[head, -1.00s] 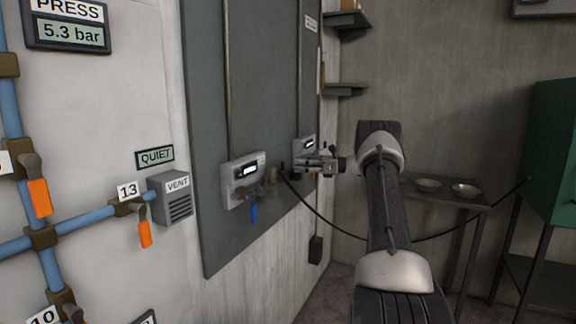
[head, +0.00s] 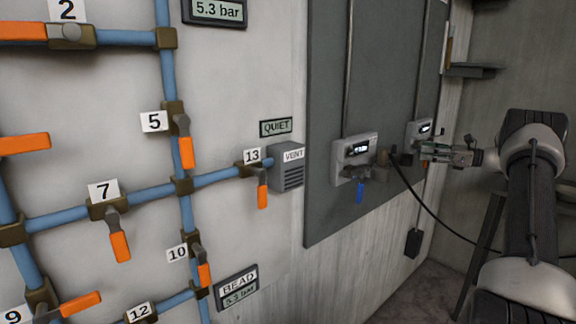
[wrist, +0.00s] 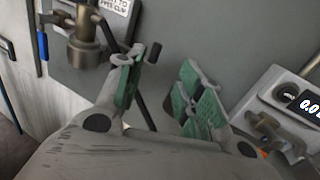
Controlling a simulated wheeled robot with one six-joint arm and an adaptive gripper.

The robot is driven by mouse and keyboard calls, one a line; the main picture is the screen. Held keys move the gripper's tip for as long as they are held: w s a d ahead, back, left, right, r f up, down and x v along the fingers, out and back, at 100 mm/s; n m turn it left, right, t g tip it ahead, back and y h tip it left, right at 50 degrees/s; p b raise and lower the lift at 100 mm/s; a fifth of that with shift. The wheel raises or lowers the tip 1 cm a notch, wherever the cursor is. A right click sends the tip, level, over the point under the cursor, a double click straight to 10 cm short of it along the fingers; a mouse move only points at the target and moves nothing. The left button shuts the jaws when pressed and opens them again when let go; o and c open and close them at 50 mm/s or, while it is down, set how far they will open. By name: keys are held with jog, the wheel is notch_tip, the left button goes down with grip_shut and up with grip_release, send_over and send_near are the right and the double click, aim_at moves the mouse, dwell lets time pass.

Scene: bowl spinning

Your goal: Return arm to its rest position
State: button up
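My arm (head: 530,200) reaches toward the grey panel from the right side of the head view. My gripper (head: 428,151) is close to the panel, just below the right-hand meter box (head: 419,131). In the wrist view my gripper (wrist: 162,85) has its two green-padded fingers spread apart. A dark cable runs behind the gap. I see nothing clearly held between the pads.
A left meter box (head: 355,150) with a blue lever (head: 360,192) is on the panel (head: 325,215). A black cable (head: 440,214) hangs near my arm. Blue pipes (head: 170,75) with orange-handled valves cover the left wall. A shelf (head: 470,70) juts out behind.

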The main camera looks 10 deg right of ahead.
notch_tip(320, 180, down, 10)
jog(key=s+n+g+h, duration=0.1)
jog(key=s+n+h, duration=0.1)
jog(key=h, duration=0.1)
jog(key=s+a+f+n+g+h, duration=0.2)
jog(key=s+a+f+n+g, duration=0.15)
jog(key=s, duration=0.55)
jog(key=s+a+r+n+h, duration=0.3)
jog(key=s+a+r+n, duration=0.2)
jog(key=s, duration=0.6)
jog(key=s+a+r+n+g+h, duration=0.1)
jog(key=s+a+r+n+h, duration=0.2)
jog(key=s, duration=0.9)
jog(key=s+a+r+n+h, duration=0.3)
jog(key=s+a+r+n, duration=0.5)
jog(key=s+a+n, duration=0.3)
jog(key=shift+s+a+g+h, duration=0.3)
jog(key=shift+s+a+g, duration=0.05)
jog(key=shift+s+a, duration=0.45)
